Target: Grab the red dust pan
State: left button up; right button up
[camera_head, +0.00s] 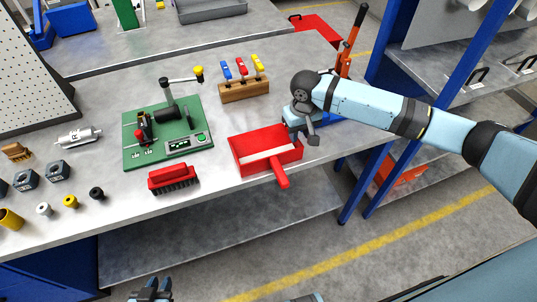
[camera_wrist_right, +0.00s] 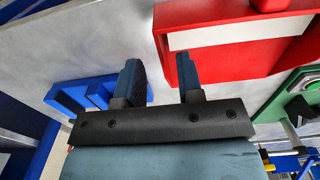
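The red dust pan (camera_head: 250,150) lies on the grey bench near its front edge, its handle (camera_head: 281,176) pointing over the edge. My right gripper (camera_head: 310,130) is just right of the pan. In the right wrist view its two fingers (camera_wrist_right: 161,82) are apart with nothing clamped. The pan (camera_wrist_right: 225,60) fills the upper right there. One finger overlaps its edge in the picture; I cannot tell whether they touch. My left gripper (camera_head: 153,291) is at the bottom of the head view, below the bench edge, its fingers apart and empty.
A red brush (camera_head: 173,179) lies left of the pan. Behind are a green board (camera_head: 187,153) with a mechanism and a wooden block (camera_head: 243,91) with coloured-handled tools. A blue item (camera_wrist_right: 95,92) lies near my right gripper. Several small parts sit at the left.

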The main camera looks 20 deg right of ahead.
jog(key=shift+f, duration=2)
grip_shut()
jog(key=shift+r, duration=0.1)
